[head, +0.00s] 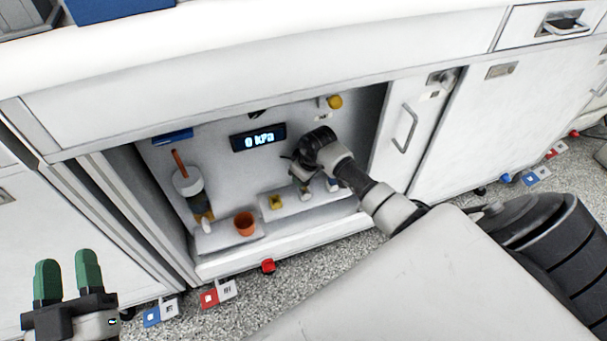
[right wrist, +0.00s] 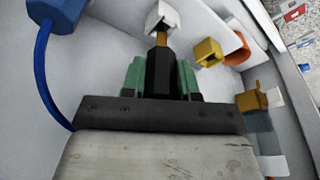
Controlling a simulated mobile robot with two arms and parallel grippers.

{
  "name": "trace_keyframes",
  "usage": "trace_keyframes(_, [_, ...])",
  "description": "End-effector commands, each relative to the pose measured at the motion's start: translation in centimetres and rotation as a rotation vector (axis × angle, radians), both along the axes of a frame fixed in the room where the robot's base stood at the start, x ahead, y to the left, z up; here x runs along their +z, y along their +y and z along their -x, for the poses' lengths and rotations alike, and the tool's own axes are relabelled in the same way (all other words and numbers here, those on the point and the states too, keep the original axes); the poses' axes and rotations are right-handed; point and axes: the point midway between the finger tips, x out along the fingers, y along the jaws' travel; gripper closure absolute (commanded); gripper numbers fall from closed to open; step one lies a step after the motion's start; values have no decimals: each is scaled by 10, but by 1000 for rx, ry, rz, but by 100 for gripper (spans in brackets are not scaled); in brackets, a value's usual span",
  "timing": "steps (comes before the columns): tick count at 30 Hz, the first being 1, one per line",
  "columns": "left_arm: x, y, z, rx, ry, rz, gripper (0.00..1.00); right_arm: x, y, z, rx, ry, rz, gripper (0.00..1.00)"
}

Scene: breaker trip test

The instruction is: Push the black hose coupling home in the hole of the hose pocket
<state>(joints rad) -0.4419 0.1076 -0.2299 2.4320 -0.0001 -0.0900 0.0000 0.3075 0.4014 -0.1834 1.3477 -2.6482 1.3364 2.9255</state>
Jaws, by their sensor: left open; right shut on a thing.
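In the right wrist view, my right gripper (right wrist: 161,78) has its green fingers shut on the black hose coupling (right wrist: 160,70). The coupling's brass-coloured tip (right wrist: 161,39) points at a white block with a dark opening, which looks like the hose pocket (right wrist: 163,14). The tip is at or just in front of the opening; I cannot tell whether it is inside. In the head view, my right gripper is inside the cabinet bay, mostly hidden by its own wrist. My left gripper (head: 68,277) is open and empty at the lower left, outside the bay.
A yellow block (head: 276,202) and an orange cup (head: 246,222) stand on the bay's ledge beside the pocket. A blue hose (right wrist: 44,70) runs along the left in the wrist view. The display (head: 258,138) reads 0 kPa. A cabinet door (head: 407,128) is right of the bay.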

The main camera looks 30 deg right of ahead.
Motion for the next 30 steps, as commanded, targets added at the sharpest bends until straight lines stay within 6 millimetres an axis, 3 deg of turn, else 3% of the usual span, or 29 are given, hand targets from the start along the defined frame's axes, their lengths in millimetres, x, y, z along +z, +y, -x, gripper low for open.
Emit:
trace_keyframes(18, [-18, 3, -3, 11, 141, -39, 57, 0, 0, 0, 0, 0, 0, 94])
trace_keyframes(30, [-18, 3, -3, 11, 139, -39, 57, -1, 0, 0, 0, 0, 0, 94])
